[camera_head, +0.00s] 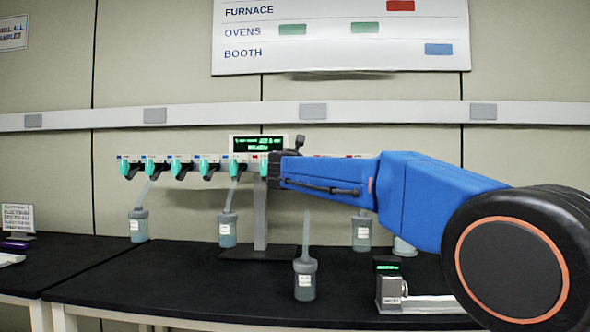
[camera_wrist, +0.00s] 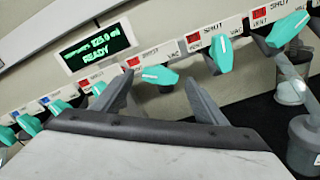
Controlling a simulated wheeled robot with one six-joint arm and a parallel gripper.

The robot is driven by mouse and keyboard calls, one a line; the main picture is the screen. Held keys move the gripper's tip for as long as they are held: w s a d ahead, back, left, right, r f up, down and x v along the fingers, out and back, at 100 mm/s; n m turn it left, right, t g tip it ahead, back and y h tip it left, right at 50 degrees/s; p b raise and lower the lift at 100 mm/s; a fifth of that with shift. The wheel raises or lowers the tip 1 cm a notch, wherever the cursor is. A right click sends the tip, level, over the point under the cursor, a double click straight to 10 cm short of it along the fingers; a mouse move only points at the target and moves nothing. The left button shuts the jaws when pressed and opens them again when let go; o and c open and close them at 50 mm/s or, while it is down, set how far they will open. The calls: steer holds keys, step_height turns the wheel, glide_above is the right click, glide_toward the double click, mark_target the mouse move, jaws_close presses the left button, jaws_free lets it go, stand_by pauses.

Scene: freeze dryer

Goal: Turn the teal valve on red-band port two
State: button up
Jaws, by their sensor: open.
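A row of teal valves runs along a white manifold bar; colour bands mark the ports, blue at the left and red toward the right in the wrist view. One teal valve (camera_wrist: 158,75), beside a red band (camera_wrist: 134,62), shows between my fingertips; it looks second from the left among the red-band ports. My gripper (camera_wrist: 159,79) is open, with one finger on each side of that valve in the picture; contact cannot be told. A teal valve (camera_wrist: 98,91) shows left of my fingers and another (camera_wrist: 222,52) to the right. In the head view my arm hides the manifold's right part.
A lit display (camera_wrist: 95,50) reading READY sits above the manifold; it also shows in the head view (camera_head: 258,145). A small device (camera_head: 390,287) stands on the black bench (camera_head: 180,285) under my arm.

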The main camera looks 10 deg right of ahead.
steer(key=shift+w+d, duration=0.25)
steer(key=shift+w, duration=0.45)
steer(key=shift+c, duration=0.2)
steer(key=c, duration=1)
steer(key=shift+m, duration=0.4)
steer(key=m, duration=1)
steer(key=shift+a+f+m, duration=0.1)
steer(key=shift+m, duration=0.3)
